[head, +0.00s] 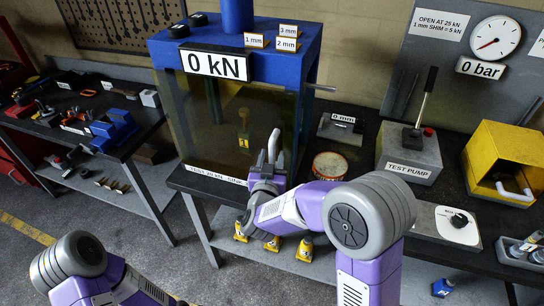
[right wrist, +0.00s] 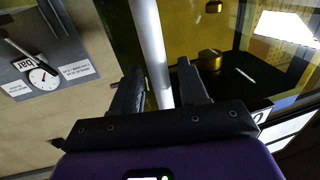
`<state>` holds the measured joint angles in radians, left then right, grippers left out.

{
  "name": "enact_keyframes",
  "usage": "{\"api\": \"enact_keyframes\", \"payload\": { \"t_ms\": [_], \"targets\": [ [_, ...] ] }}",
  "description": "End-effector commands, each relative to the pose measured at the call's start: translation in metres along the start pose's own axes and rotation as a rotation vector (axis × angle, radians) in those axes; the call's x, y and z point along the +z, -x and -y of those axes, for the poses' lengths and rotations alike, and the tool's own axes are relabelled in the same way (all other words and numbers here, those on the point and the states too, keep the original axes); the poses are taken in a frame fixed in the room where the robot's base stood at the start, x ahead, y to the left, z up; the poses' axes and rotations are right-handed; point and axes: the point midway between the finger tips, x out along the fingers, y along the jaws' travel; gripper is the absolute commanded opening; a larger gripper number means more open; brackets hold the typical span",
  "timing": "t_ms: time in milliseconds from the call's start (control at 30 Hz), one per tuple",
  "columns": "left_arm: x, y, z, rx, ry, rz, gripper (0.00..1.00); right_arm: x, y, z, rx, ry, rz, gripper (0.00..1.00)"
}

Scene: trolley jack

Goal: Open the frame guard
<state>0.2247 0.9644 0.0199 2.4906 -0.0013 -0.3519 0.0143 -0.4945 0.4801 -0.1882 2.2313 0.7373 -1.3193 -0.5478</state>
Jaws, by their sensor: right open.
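The frame guard (head: 212,130) is a clear, yellow-tinted panel across the front of the blue press frame (head: 312,50). It looks closed. Its pale upright bar handle (head: 273,146) is near the panel's right edge. My right gripper (head: 267,172) is at the lower part of the handle. In the right wrist view the handle (right wrist: 151,50) runs between the two open fingers of the gripper (right wrist: 158,88), with a gap seen on at least one side. Only my left arm's links show at the lower left; its gripper is out of view.
Right of the press, the bench holds a round tin (head: 330,165), a test pump (head: 410,150) with a lever and a yellow housing (head: 500,160). A tool bench (head: 150,118) stands at the left.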

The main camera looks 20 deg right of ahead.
Motion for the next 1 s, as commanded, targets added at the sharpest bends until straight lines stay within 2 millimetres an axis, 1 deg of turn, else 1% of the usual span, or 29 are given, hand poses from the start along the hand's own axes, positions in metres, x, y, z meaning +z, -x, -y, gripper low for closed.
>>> {"api": "enact_keyframes", "payload": {
  "t_ms": [33, 133, 367, 467, 600, 667, 900, 1000],
  "targets": [
    [0.0000, 0.0001, 0.0000, 0.000, 0.000, 0.000, 0.43, 0.0002, -0.0042, -0.0001, 0.000, 0.000, 0.001, 0.44],
    [0.0000, 0.0002, 0.0000, 0.000, 0.000, 0.000, 0.43, 0.0000, -0.0081, 0.0003, -0.002, 0.000, 0.000, 0.44],
    [0.0001, 0.0001, 0.0000, 0.000, 0.000, 0.000, 0.43, 0.0002, -0.0087, 0.0003, -0.002, 0.001, 0.000, 0.44],
    [0.0001, 0.0001, 0.0000, 0.000, 0.000, 0.000, 0.43, 0.0003, -0.0086, 0.0003, -0.002, 0.000, 0.001, 0.30],
    [0.0001, 0.0001, 0.0000, 0.000, 0.000, 0.000, 0.43, 0.0003, -0.0085, 0.0003, -0.002, 0.000, 0.001, 0.08],
    [0.0001, 0.0001, 0.0000, 0.000, 0.000, 0.000, 0.43, 0.0004, -0.0085, 0.0003, -0.002, 0.000, 0.001, 0.00],
    [0.0000, 0.0002, 0.0000, 0.000, 0.000, 0.000, 0.43, 0.0005, -0.0083, 0.0005, -0.002, 0.000, 0.001, 0.00],
    [0.0001, 0.0005, -0.0001, 0.000, 0.000, 0.000, 0.43, 0.0006, -0.0073, 0.0037, -0.001, 0.000, 0.002, 0.00]
  ]
}}
